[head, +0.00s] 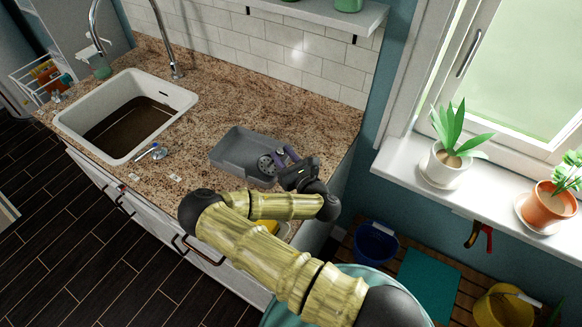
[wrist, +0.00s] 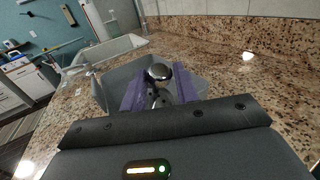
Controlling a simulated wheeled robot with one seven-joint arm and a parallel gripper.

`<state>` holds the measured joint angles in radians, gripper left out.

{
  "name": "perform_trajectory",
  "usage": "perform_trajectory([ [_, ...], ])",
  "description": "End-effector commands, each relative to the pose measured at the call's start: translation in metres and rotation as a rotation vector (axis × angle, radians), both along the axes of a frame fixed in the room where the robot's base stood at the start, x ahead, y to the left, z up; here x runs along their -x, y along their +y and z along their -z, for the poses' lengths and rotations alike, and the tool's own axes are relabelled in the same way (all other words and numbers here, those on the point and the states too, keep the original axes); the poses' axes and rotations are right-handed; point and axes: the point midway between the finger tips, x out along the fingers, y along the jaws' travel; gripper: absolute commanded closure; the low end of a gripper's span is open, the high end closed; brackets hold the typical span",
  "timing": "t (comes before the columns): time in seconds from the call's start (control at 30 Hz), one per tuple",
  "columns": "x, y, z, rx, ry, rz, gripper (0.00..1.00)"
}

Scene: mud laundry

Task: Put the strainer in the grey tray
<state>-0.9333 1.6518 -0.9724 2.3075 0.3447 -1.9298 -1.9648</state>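The grey tray (head: 228,150) lies on the granite counter, right of the sink. It also shows in the wrist view (wrist: 116,76), behind my fingers. The strainer (head: 265,163), round, metallic and full of holes, is tilted at the tray's right part. In the wrist view its shiny rounded part (wrist: 158,72) shows between my purple fingers. My gripper (head: 284,154) is at the tray's right end, and its fingers appear closed on the strainer. I cannot tell whether the strainer touches the tray floor. My fingers hide part of it.
The white sink (head: 70,118) with a tall tap (head: 170,60) is to the left. A small brush and metal item (head: 157,153) lie between sink and tray. The counter behind the tray (head: 270,105) is clear. Potted plants (head: 447,160) stand on the windowsill at right.

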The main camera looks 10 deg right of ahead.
Motion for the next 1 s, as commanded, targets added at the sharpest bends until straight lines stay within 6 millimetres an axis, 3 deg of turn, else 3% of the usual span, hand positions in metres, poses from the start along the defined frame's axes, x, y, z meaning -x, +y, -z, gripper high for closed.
perform_trajectory([
  [0.07,0.014,-0.008,0.003,0.005,0.002,0.004,0.7],
  [0.4,0.036,-0.018,0.001,0.004,0.0,0.0,0.7],
  [1.0,0.037,-0.018,-0.001,0.0,-0.001,0.0,0.7],
])
